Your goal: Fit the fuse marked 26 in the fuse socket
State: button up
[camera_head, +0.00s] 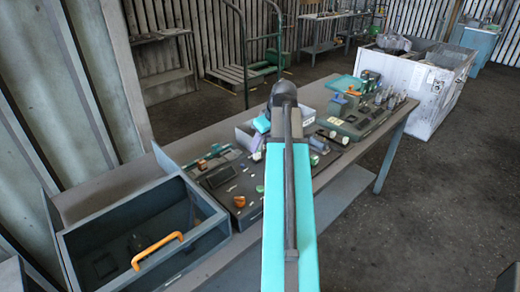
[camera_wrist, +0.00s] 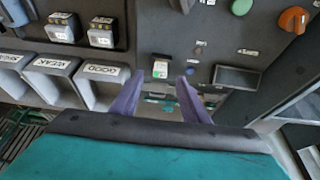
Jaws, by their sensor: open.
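My gripper (camera_wrist: 158,90) shows in the wrist view with its two purple fingers apart and nothing between them. Just beyond the fingertips, a small white-topped piece with a coloured mark (camera_wrist: 160,68) is set in the dark panel (camera_wrist: 215,50). Two grey blocks with white labels, (camera_wrist: 62,27) and (camera_wrist: 101,36), sit side by side at upper left. Their numbers are too small to read, so I cannot tell which fuse is marked 26. I cannot pick out the fuse socket with certainty. In the head view my arm hides most of the gripper.
Labelled open bins (camera_wrist: 101,72) lie left of my fingers. A green button (camera_wrist: 241,6), an orange knob (camera_wrist: 294,19) and a dark display (camera_wrist: 237,77) are to the right.

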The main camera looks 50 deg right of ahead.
jog(key=b+v, duration=0.1)
jog(key=v, duration=0.8)
jog(key=shift+r+b, duration=0.2)
jog(key=shift+b, duration=0.2)
jog(key=shift+s, duration=0.1)
